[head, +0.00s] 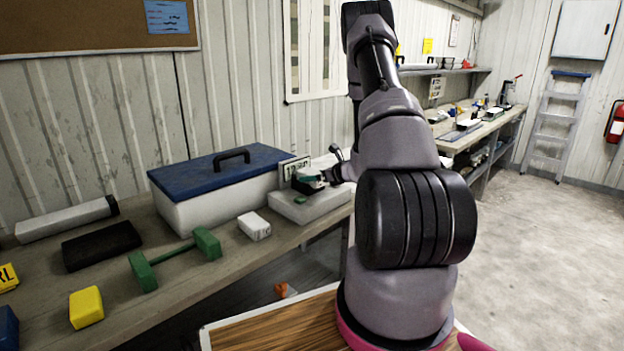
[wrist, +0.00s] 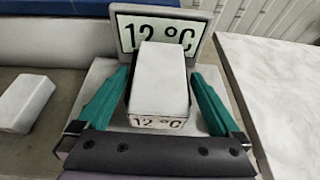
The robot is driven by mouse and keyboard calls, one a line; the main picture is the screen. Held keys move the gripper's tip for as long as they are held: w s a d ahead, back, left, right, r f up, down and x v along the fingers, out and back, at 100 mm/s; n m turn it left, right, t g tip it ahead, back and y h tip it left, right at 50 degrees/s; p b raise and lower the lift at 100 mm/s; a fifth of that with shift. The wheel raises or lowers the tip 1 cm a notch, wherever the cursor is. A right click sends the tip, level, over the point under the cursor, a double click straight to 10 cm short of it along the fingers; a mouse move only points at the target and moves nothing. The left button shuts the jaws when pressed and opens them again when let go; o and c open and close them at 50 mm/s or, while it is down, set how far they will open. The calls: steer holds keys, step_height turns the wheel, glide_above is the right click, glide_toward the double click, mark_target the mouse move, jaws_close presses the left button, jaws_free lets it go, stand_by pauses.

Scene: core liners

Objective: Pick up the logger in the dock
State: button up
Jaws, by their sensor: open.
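The logger (wrist: 160,82) is a white block with a "12 °C" label on its front face. It sits in the dock (wrist: 206,34), a pale stand with an upright "12 °C" sign behind it. My gripper (wrist: 160,76) is open, with one teal finger along each side of the logger. A narrow gap shows beside the logger, so it is not clasped. In the head view my gripper (head: 304,191) is low over the dock (head: 318,207) on the bench, and the logger is hard to make out there.
A white box with a blue lid (head: 222,170) stands left of the dock. A small white block (head: 255,226) lies in front of it; it also shows in the wrist view (wrist: 24,102). A green dumbbell-shaped piece (head: 175,257) and a yellow block (head: 86,307) lie further left.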

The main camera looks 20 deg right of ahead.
steer(key=shift+w+a+f, duration=0.1)
steer(key=shift+w, duration=0.15)
steer(key=c, duration=1.4)
